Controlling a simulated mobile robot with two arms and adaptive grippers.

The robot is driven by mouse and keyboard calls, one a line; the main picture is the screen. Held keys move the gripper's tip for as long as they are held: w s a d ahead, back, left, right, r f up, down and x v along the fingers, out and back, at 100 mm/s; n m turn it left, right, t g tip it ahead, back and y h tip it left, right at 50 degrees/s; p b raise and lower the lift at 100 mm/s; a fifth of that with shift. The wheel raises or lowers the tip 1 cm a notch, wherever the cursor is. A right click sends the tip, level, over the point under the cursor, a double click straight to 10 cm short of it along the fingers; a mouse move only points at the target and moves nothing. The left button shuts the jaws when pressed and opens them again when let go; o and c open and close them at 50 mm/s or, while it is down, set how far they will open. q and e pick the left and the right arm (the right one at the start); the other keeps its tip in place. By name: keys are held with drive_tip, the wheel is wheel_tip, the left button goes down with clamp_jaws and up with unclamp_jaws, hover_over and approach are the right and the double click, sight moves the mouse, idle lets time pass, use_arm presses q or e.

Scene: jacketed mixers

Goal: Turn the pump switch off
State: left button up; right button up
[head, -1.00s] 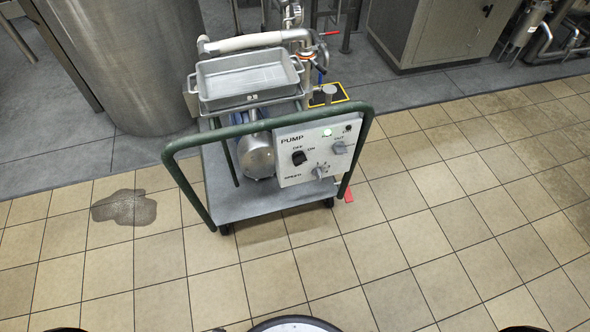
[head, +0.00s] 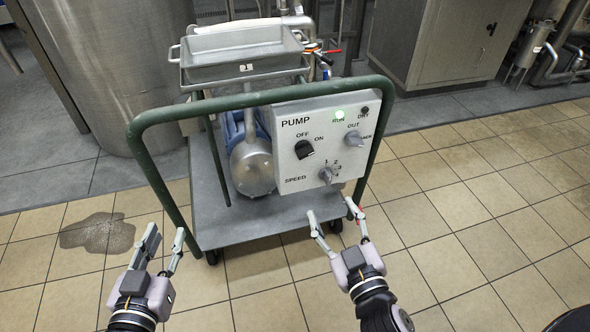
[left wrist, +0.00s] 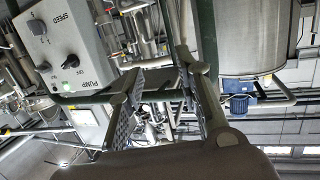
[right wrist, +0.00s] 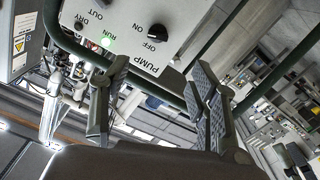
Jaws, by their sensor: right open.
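The pump switch (head: 304,149) is a black knob on the white pump panel (head: 290,170), below its OFF and ON labels. Which label it points to is hard to tell. The green RUN light (head: 339,114) is lit. The switch also shows in the left wrist view (left wrist: 71,62) and the right wrist view (right wrist: 158,33). My right gripper (head: 333,214) is open and empty, in front of and below the panel, apart from it. My left gripper (head: 165,236) is open and empty, left of the panel near the cart's lower left side.
The panel also carries a grey SPEED knob (head: 326,175) and a grey OUT knob (head: 353,138). A green handle bar (head: 150,165) frames the cart (head: 240,222) around the panel. A metal tray (head: 243,69) sits behind. The tiled floor is open in front, with a puddle (head: 97,233) left.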

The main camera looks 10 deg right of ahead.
approach(306, 156)
drive_tip(key=w, duration=0.8)
drive_tip(key=shift+w+f+b, duration=0.1)
drive_tip(key=shift+w+b, duration=0.15)
drive_tip(key=shift+b, duration=0.1)
use_arm(q)
drive_tip(key=shift+w+d+r+t+h, duration=0.15)
drive_tip(key=shift+r+t, duration=0.25)
drive_tip(key=shift+r, duration=0.35)
drive_tip(key=shift+d+r+t+h, duration=0.1)
drive_tip(key=shift+r+t+h, duration=0.1)
drive_tip(key=shift+r+t, duration=0.4)
drive_tip(key=shift+w+d+r+t+h, duration=0.1)
drive_tip(key=shift+r+t+h, duration=0.1)
drive_tip(key=shift+r, duration=0.7)
use_arm(e)
drive_tip(key=shift+w, duration=0.5)
drive_tip(key=shift+c, duration=0.4)
drive_tip(key=shift+a, duration=0.1)
drive_tip(key=c, duration=1.1)
